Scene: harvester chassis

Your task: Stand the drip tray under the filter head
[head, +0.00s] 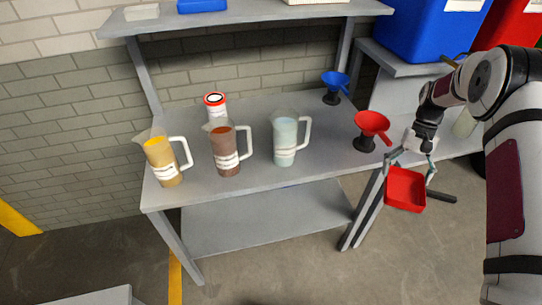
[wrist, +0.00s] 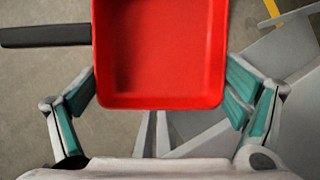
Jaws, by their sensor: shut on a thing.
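The red drip tray (head: 405,189) is a square, shallow, open tray with a dark handle (head: 440,197). My gripper (head: 409,168) is shut on it, one finger at each side, and holds it in the air in front of the bench's right end. In the wrist view the empty tray (wrist: 160,55) lies between the two teal finger pads, its handle pointing left. I cannot pick out a filter head for certain. A white cylinder with a red ring on top (head: 215,103) stands behind the brown jug, its lower part hidden.
The grey bench (head: 255,185) holds a yellow jug (head: 162,160), a brown jug (head: 224,150), a pale blue jug (head: 285,140), a red funnel (head: 371,125) and a blue funnel (head: 335,84). Large blue (head: 425,30) and red (head: 512,25) bins stand at the right. The lower shelf is clear.

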